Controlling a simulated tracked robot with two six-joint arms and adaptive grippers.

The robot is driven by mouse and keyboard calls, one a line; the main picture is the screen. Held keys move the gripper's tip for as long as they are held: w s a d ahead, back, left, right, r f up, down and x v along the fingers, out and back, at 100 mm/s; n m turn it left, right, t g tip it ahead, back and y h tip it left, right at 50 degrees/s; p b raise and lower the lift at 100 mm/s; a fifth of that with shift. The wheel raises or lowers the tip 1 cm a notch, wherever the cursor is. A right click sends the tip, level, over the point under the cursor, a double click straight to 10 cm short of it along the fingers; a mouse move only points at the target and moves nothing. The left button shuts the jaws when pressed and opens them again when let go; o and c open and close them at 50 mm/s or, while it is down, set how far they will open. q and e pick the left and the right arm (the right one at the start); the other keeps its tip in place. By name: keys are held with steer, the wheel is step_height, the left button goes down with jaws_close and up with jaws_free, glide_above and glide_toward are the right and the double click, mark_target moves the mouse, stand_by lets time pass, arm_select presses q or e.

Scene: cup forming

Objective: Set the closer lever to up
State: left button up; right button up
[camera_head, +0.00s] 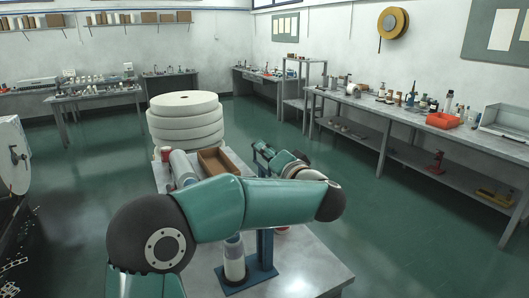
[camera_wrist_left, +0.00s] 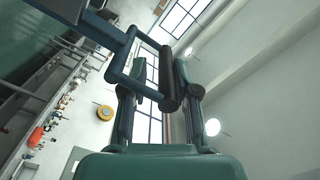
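In the left wrist view, a blue lever frame (camera_wrist_left: 116,72) carries a dark round handle (camera_wrist_left: 169,80). My left gripper (camera_wrist_left: 156,85) has its fingers apart, with the handle between them, close to the right finger. I cannot tell whether a finger touches the handle. My right gripper is out of view.
A brown open box (camera_head: 216,161) and a pale roll (camera_head: 182,167) lie on the table's far part. A stack of white discs (camera_head: 185,122) stands behind them. A long workbench (camera_head: 400,112) lines the right wall. Green floor between is clear.

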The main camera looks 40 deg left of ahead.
arm_select(q)
steer(key=shift+d, duration=0.1)
steer(key=v, duration=1.2)
